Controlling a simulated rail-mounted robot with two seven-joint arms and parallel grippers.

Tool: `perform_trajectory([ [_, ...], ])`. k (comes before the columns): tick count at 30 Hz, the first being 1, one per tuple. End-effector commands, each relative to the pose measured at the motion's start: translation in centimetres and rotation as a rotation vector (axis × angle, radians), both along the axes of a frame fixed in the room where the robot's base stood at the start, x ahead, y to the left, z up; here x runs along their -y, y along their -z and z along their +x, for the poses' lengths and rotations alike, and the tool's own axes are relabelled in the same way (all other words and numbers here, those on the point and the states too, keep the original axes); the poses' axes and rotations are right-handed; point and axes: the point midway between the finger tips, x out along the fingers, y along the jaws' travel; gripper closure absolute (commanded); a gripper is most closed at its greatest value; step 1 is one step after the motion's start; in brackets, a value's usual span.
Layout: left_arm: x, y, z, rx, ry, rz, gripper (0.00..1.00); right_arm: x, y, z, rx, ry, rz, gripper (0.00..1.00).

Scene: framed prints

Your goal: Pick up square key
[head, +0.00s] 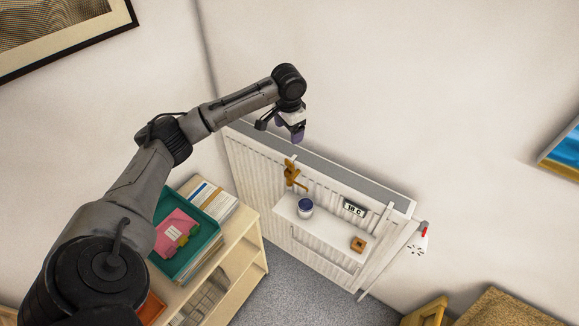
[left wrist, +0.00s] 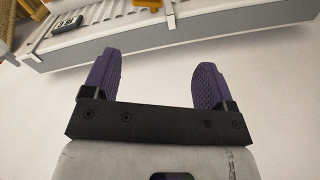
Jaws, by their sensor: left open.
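A brass-coloured piece (head: 291,173) with a sideways arm is at the radiator's upper front, above the left end of a white shelf. A small orange-brown square piece (head: 358,244) with a dark middle lies at the shelf's right end. I cannot tell for sure which of them is the square key. My left gripper (head: 281,128) is open and empty, above the radiator's top edge and above the brass piece, apart from both. Its purple fingers are spread in the left wrist view (left wrist: 156,75). A yellow bit (left wrist: 147,4) shows at that view's top edge. My right gripper is out of view.
The white radiator (head: 258,160) stands against the wall. Its shelf (head: 325,232) holds a blue-and-white jar (head: 305,207); a "10 C" display (head: 354,209) is beside it. A wooden shelf unit (head: 240,250) with a teal tray (head: 203,242) stands left. Air around the gripper is clear.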

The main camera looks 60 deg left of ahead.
Motion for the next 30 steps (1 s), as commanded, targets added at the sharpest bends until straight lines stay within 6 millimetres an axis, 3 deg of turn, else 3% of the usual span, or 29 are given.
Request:
perform_trajectory([
  [3,1.2,0.1,-0.6,-0.037,-0.028,-0.077,0.21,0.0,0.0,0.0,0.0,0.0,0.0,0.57],
  [7,1.2,1.0,-0.8,-0.053,-0.072,-0.078,0.21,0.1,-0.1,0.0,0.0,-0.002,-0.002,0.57],
  [21,1.3,7.9,-0.8,-0.048,-0.077,-0.077,0.21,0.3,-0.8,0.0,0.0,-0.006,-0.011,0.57],
  [30,1.2,9.5,-0.7,-0.047,-0.077,-0.076,0.21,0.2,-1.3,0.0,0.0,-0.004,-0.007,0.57],
])
